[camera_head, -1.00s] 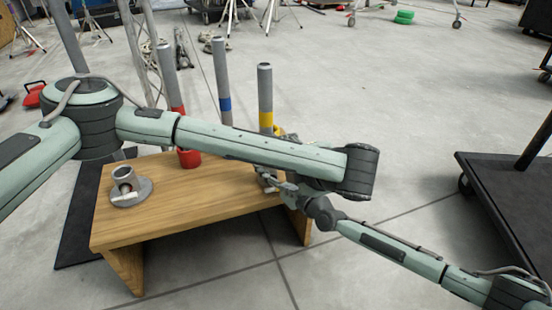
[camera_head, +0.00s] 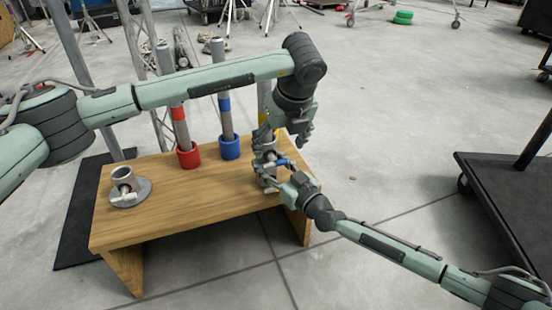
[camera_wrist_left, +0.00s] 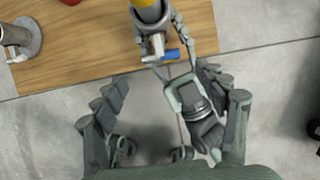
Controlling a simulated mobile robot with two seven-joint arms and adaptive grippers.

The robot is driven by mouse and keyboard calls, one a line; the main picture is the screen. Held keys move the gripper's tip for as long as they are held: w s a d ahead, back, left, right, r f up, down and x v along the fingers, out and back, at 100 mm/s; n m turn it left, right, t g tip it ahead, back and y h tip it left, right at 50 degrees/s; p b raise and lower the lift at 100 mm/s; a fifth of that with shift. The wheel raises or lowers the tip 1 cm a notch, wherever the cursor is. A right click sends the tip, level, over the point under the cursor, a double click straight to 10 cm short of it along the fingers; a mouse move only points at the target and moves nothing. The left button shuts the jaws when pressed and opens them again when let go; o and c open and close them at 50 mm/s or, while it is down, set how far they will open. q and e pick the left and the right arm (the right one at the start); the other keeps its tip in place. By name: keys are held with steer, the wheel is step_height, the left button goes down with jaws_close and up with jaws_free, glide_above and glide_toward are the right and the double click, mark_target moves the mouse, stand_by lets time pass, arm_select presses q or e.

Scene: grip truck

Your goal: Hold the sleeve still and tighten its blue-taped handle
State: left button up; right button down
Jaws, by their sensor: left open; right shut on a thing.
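The grey sleeve (camera_wrist_left: 149,14) stands at the table's right end, around the lower end of the yellow-banded pole (camera_head: 264,97). Its blue-taped handle (camera_wrist_left: 171,55) sticks out sideways from the clamp; the blue also shows in the head view (camera_head: 282,162). My right gripper (camera_head: 263,167) is shut on the sleeve, with a finger on each side in the left wrist view (camera_wrist_left: 159,32). My left gripper (camera_head: 298,138) points down above the handle. It is open and empty, its fingers spread wide apart in the left wrist view (camera_wrist_left: 161,88). The left arm hides part of the pole.
The wooden table (camera_head: 190,205) also holds a red collar (camera_head: 189,155) and a blue collar (camera_head: 230,148) with poles in them. An empty grey base (camera_head: 126,188) sits at its left. A dark cart (camera_head: 500,190) stands at the right.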

mark_target(275, 163)
arm_select(q)
steer(key=x, duration=0.6)
steer(key=shift+w+f, duration=0.15)
steer(key=shift+f, duration=0.15)
steer(key=c, duration=1.2)
